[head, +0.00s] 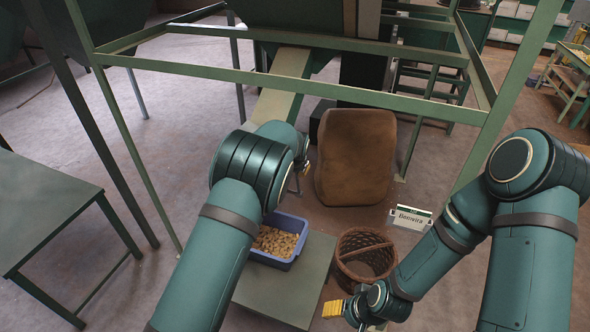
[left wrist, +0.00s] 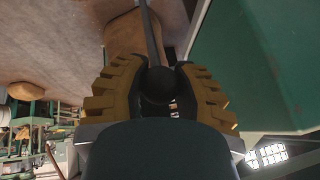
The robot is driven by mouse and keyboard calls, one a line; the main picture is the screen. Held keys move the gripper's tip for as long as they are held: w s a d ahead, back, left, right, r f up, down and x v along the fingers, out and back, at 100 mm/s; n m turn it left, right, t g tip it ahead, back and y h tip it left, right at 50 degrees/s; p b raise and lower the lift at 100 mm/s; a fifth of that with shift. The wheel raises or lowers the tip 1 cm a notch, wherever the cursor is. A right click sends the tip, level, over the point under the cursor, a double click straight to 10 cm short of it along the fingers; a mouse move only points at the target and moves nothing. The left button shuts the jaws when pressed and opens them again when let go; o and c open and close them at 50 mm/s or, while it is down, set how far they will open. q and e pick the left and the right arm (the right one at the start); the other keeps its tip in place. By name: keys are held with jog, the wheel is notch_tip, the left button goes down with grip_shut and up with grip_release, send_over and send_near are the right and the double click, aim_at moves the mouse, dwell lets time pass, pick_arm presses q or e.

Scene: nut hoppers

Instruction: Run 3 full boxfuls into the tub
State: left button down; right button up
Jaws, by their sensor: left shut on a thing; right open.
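A blue-purple tub (head: 272,262) with tan nuts in it stands on a low grey-green platform (head: 285,300). A pale chute (head: 283,88) slopes down from the hopper (head: 310,60) behind my left arm; its lower end is hidden. My left gripper is mostly hidden behind my arm in the head view, with a bit of yellow finger (head: 306,168) showing. In the left wrist view its fingers (left wrist: 158,95) are shut on a dark round knob (left wrist: 157,84) on a thin rod. My right gripper (head: 333,309) is open and empty, low beside the platform and basket.
A wicker basket (head: 347,262) with a handle stands right of the platform. A brown sack (head: 354,165) stands behind it. Green frame bars (head: 290,84) cross above. A green table (head: 45,210) is at left, with open floor between.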

pick_arm(q)
jog(key=shift+w+r, duration=0.2)
jog(key=shift+r, duration=0.25)
jog(key=c, duration=0.6)
grip_release()
jog(key=shift+s, duration=0.1)
jog(key=shift+s+f, duration=0.1)
jog(key=shift+f, duration=0.1)
jog(key=v, duration=1.2)
